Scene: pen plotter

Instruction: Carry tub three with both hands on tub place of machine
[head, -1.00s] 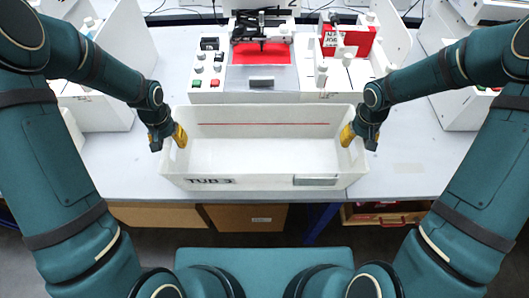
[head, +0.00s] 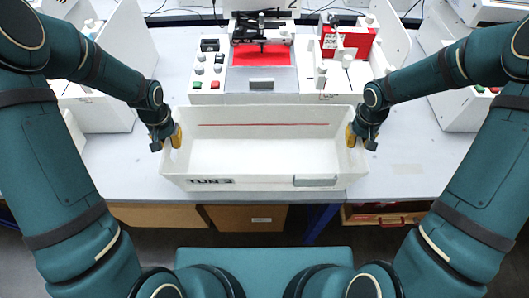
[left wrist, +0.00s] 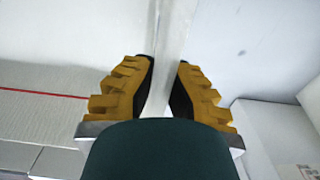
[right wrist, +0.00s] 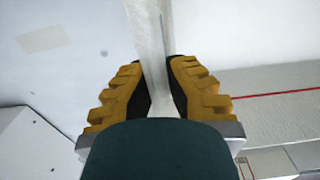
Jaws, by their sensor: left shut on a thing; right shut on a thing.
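Tub three (head: 265,155) is a white, open, empty tub with a dark label on its front wall and a red line inside its back wall. It is at the front of the table in the head view. My left gripper (head: 176,137) is shut on the tub's left end wall, which runs between its yellow fingers in the left wrist view (left wrist: 160,85). My right gripper (head: 352,137) is shut on the right end wall, also seen between the fingers in the right wrist view (right wrist: 158,85). I cannot tell whether the tub's underside touches the table.
The pen plotter machine (head: 262,97) stands just behind the tub, with buttons, knobs and a red bed (head: 262,80). White machines stand at left and right. The table (head: 410,165) is clear to the right of the tub. Its front edge is close below the tub.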

